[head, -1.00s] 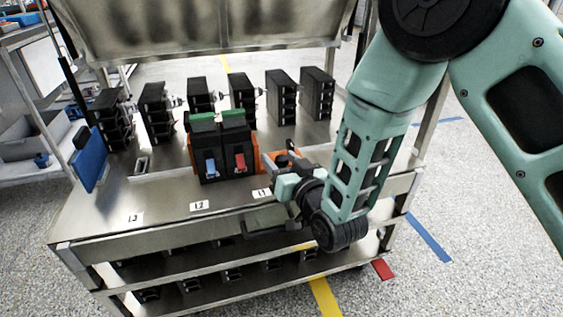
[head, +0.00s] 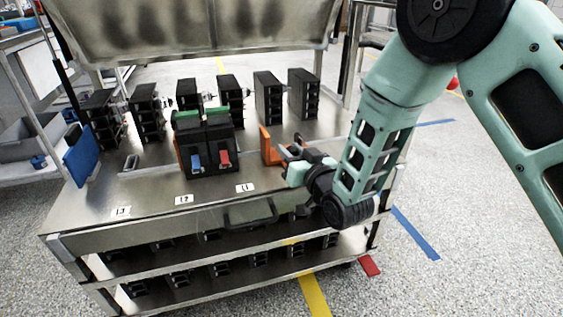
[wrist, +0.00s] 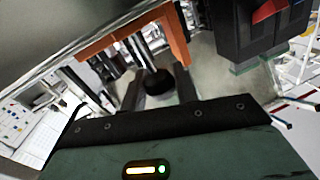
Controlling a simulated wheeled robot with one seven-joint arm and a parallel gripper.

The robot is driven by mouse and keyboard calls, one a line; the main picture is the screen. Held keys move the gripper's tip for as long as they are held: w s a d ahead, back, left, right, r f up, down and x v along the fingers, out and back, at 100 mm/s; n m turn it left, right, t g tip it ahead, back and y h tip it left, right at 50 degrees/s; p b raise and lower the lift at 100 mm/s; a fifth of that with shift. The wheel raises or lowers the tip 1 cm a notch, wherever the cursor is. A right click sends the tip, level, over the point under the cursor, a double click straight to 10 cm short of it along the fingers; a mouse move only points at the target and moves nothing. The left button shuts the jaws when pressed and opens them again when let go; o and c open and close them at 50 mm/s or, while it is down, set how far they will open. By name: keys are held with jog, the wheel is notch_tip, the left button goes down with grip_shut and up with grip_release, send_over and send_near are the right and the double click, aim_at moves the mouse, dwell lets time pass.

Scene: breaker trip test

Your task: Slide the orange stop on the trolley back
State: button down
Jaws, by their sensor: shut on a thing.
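The orange stop (head: 267,146) stands on the trolley top (head: 140,188), right of the black breaker pair (head: 207,148), with a gap between them. The breakers have a blue lever, a red lever and green tops. My gripper (head: 290,152) is at the stop's right side, shut on it. In the wrist view the stop shows as an orange bar (wrist: 175,38), with a black knob (wrist: 157,82) between the fingers (wrist: 158,92). The exact contact is partly hidden by the gripper in the head view. The breakers also show in the wrist view (wrist: 255,25).
Several black breaker units (head: 268,98) stand in a row behind. A blue panel (head: 82,158) stands at the left edge. More black units sit on the lower shelf (head: 220,268). The trolley top between stop and breakers is bare.

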jog(key=w+d, duration=0.2)
jog(key=d, duration=0.4)
jog(key=w+d, duration=0.1)
jog(key=d, duration=0.6)
jog(key=w+d, duration=0.2)
jog(key=d, duration=0.5)
jog(key=shift+w+b, duration=0.35)
jog(key=shift+d, duration=0.1)
jog(key=c, duration=1.1)
grip_release()
jog(key=shift+d, duration=0.1)
jog(key=shift+o, duration=0.2)
jog(key=p+v, duration=0.2)
jog(key=v, duration=1.5)
jog(key=shift+s, duration=0.2)
